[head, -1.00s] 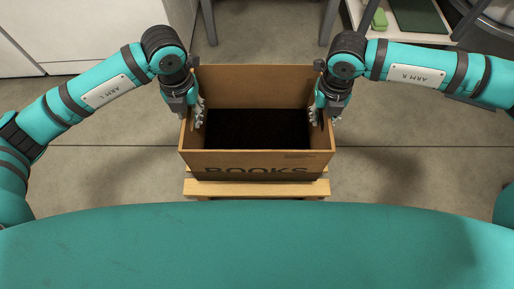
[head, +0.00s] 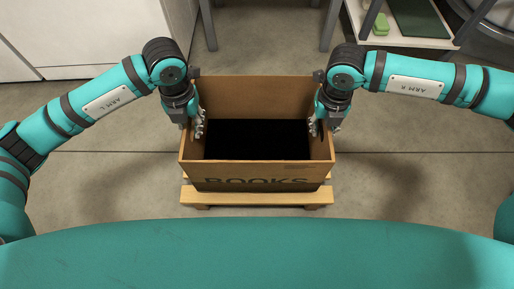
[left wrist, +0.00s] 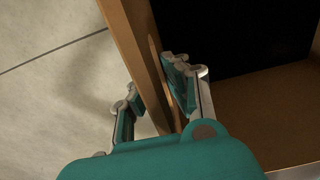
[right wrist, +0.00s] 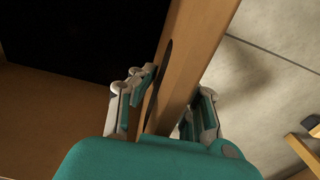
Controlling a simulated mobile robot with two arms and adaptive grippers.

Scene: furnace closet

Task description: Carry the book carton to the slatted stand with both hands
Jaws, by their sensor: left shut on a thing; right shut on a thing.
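The book carton (head: 257,171) is an open brown box with "BOOKS" on its front wall and a black interior. It looks upright and level in the head view. My left gripper (head: 197,124) is shut on its left wall, one finger inside and one outside, as the left wrist view shows (left wrist: 152,82). My right gripper (head: 321,124) is shut on the right wall in the same way, beside a dark slot in the right wrist view (right wrist: 172,90). The slatted stand (head: 257,197), pale wood, shows under the carton's front edge. I cannot tell whether they touch.
A white shelf unit (head: 410,42) with a green block and a dark green panel stands at the top right, next to a round-doored machine. Grey legs (head: 208,25) stand at the top. White cabinets (head: 80,35) are at the top left. Concrete floor is clear on both sides.

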